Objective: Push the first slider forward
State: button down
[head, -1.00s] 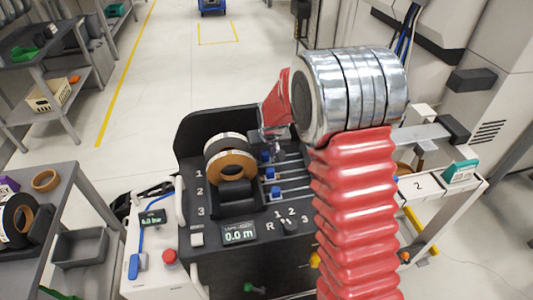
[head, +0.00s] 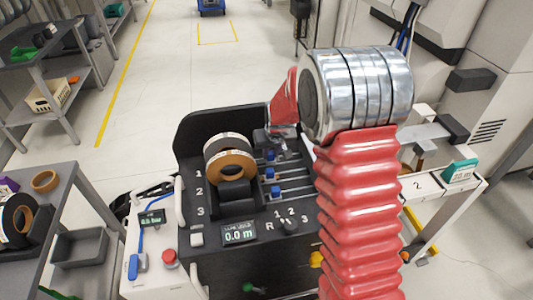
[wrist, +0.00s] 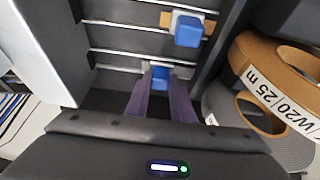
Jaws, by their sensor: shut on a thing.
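The first slider, a small blue block on the farthest metal rail, shows in the head view (head: 270,155) and in the wrist view (wrist: 160,72). My gripper comes down over it from the far side in the head view (head: 275,147). In the wrist view its two purple fingers (wrist: 160,92) are shut on the blue block, hiding its lower part. The second slider (head: 270,173) sits on the middle rail and also shows in the wrist view (wrist: 187,30). The third slider (head: 275,191) is on the nearest rail.
Grey and brown tape rolls (head: 236,164) stand left of the rails, close to my gripper. The black console carries a 0.0 m display (head: 239,233) and a selector knob (head: 289,224). A red button (head: 169,256) is at the left. The console's raised back edge stands behind.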

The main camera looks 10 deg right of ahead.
send_over(290, 160)
dwell(0.3)
jog(key=shift+d, duration=0.1)
jog(key=c, duration=1.8)
grip_release()
jog(key=shift+s+r, duration=0.1)
jog(key=shift+s+r, duration=0.2)
jog(key=shift+r, duration=0.25)
jog(key=v, duration=1.2)
jog(key=shift+s+r, duration=0.2)
jog(key=shift+r, duration=0.05)
